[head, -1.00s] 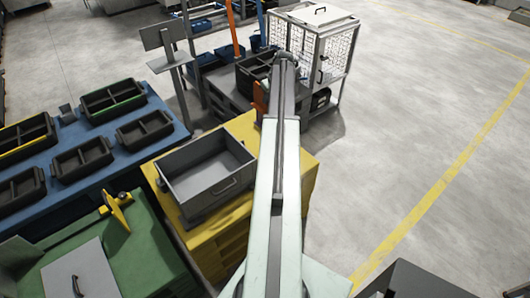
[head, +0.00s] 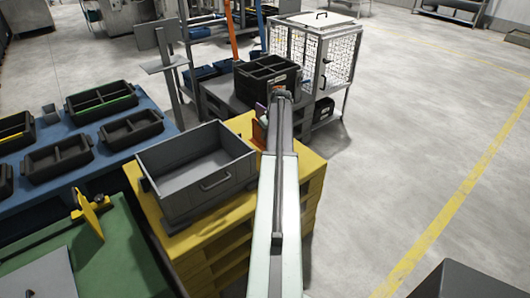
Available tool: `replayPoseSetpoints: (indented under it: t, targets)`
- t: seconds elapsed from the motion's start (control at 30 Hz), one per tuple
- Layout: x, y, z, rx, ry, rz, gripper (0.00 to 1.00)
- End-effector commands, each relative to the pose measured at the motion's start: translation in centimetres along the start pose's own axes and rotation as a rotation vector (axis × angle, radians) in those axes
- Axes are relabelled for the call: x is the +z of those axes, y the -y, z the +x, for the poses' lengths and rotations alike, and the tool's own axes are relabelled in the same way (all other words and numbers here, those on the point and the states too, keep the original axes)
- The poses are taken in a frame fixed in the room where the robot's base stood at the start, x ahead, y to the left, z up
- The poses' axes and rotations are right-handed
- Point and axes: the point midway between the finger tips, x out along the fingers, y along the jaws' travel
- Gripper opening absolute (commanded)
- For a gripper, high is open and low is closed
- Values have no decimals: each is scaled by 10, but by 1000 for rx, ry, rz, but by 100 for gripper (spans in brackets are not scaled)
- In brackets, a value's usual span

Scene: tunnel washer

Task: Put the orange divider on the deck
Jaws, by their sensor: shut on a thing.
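The orange divider (head: 258,133) shows as a small upright piece just left of my arm, over the far right corner of the yellow pallet stack (head: 307,172). My gripper (head: 281,96) is at the far end of my arm, and its fingers are mostly hidden by the arm. It is shut on the divider, which hangs below it. I cannot tell whether the divider touches the yellow top. Which surface is the deck is not marked; the yellow top is the flat surface beneath the divider.
A grey open bin (head: 197,172) stands on the yellow stack, left of my arm. A black divided crate (head: 268,80) and a wire cage (head: 313,58) stand beyond. A blue table (head: 92,173) holds several dark trays at left.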

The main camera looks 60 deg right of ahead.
Motion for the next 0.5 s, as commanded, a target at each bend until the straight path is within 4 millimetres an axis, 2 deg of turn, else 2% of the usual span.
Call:
replayPoseSetpoints:
  t: [0.03, 0.23, 0.43, 0.5]
  targets:
    - [7, 0, 18, 0, 0, 0, 0]
    - [8, 0, 19, 0, 0, 0, 0]
    - [20, 1, 51, 0, 0, -1, 0]
    - [22, 1, 55, 0, 0, -1, 0]
